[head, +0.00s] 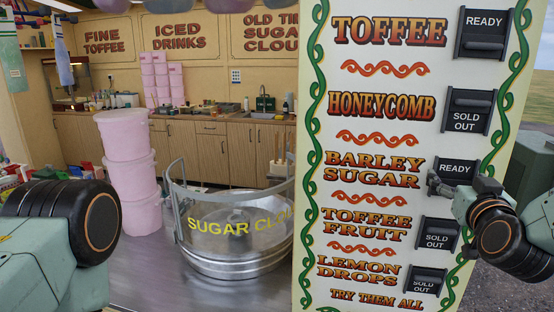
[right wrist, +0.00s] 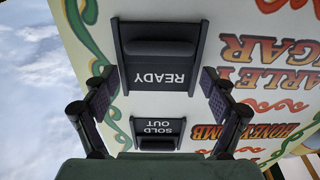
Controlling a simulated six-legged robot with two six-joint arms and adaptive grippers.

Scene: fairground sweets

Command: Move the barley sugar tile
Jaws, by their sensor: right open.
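The barley sugar tile (head: 455,168) is a dark sliding plate on the cream menu board (head: 385,92), beside the words BARLEY SUGAR, and it reads READY. In the right wrist view, which is upside down, the barley sugar tile (right wrist: 160,62) shows whole, with its ridge handle at the picture's top. My right gripper (head: 459,186) is at the tile's lower part in the head view. In the right wrist view my right gripper (right wrist: 158,92) is open, one finger on each side of the tile, with nothing held. Contact cannot be told. My left gripper is out of view.
The toffee tile (head: 485,35) reads READY. The honeycomb tile (head: 469,110), toffee fruit tile (head: 438,235) and lemon drops tile (head: 425,280) read SOLD OUT. A sugar-cloud pan (head: 235,265) and stacked pink tubs (head: 128,175) stand left of the board.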

